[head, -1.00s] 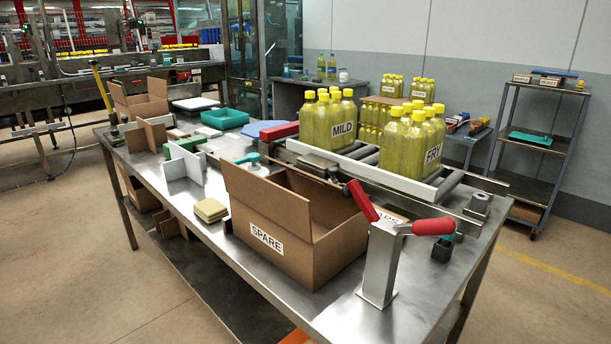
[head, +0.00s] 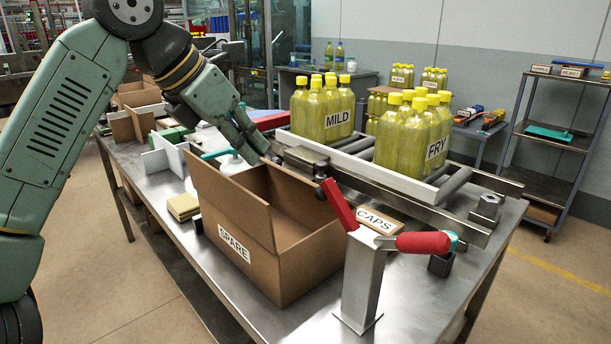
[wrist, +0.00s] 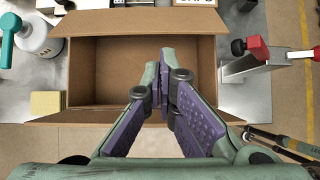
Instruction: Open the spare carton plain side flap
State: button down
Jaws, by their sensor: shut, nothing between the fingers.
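The brown spare carton (head: 302,268) stands on the metal table, its SPARE label on the near left side. Its top is open; a tall panel rises above the labelled side. The wrist view looks down into the empty-looking carton (wrist: 115,72), with a panel spread along its upper edge and a narrow strip along its lower edge. In the wrist view my gripper (wrist: 161,65) overlaps the opening, right of centre. I cannot tell whether it touches cardboard.
A metal post with red handles (head: 362,280) stands close right of the carton. A roller conveyor (head: 365,158) with MILD and FRY bottle packs runs behind it. A white bottle with a teal top (wrist: 38,38) and yellow pads (head: 183,206) are close by.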

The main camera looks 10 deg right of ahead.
aim_at(282, 169)
jog(key=p+x, duration=0.1)
jog(key=x, duration=0.9)
jog(key=shift+a+f, duration=0.25)
jog(key=shift+a, duration=0.15)
jog(key=shift+r, duration=0.15)
jog(key=shift+w+d+r+p, duration=0.2)
jog(key=shift+r+p, duration=0.05)
jog(key=shift+r, duration=0.2)
jog(key=shift+w+d+r+p, duration=0.2)
jog(key=shift+r, duration=0.25)
jog(key=shift+w+d+r+p, duration=0.25)
jog(key=shift+w+d+r, duration=0.1)
jog(key=shift+d+r, duration=0.2)
jog(key=shift+w+d+r+p, duration=0.25)
jog(key=shift+w+d+r, duration=0.15)
jog(key=shift+r, duration=0.2)
jog(key=shift+w+d+r+p, duration=0.25)
jog(key=shift+w+d+r, duration=0.1)
jog(key=shift+d, duration=0.2)
jog(key=shift+w+d+r+p, duration=0.2)
jog(key=shift+w+d+r, duration=0.15)
jog(key=shift+d, duration=0.2)
jog(key=shift+w+d+r, duration=0.1)
jog(key=shift+w+d, duration=0.55)
jog(key=shift+d, duration=0.2)
jog(key=shift+r+p, duration=0.1)
jog(key=shift+p, duration=0.3)
